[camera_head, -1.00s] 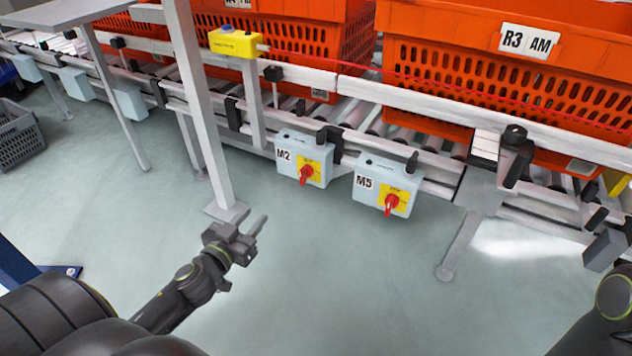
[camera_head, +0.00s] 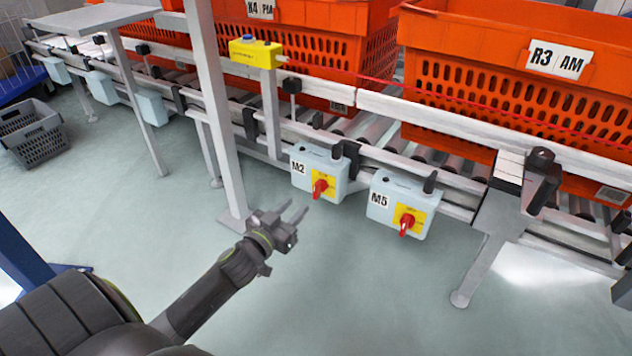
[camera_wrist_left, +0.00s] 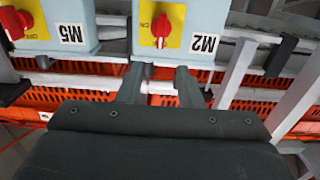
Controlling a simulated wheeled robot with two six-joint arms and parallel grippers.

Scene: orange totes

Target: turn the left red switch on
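The left red switch (camera_head: 320,189) sits on a yellow plate on the light-blue M2 box (camera_head: 303,179). It also shows in the left wrist view (camera_wrist_left: 161,27), where the picture is upside down and its handle looks roughly vertical. The right red switch (camera_head: 406,225) is on the neighbouring M5 box (camera_head: 380,202). My left gripper (camera_head: 298,206) is open and empty, below and left of the M2 box in the head view. In the left wrist view its two fingers (camera_wrist_left: 160,70) are apart and point toward the M2 switch, not touching it. My right gripper is out of view.
Orange totes (camera_head: 480,110) stand on the roller conveyor behind the boxes. A grey post (camera_head: 222,130) stands left of the M2 box, close to my left gripper. A yellow control box (camera_head: 255,54) sits above. The floor in front is clear.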

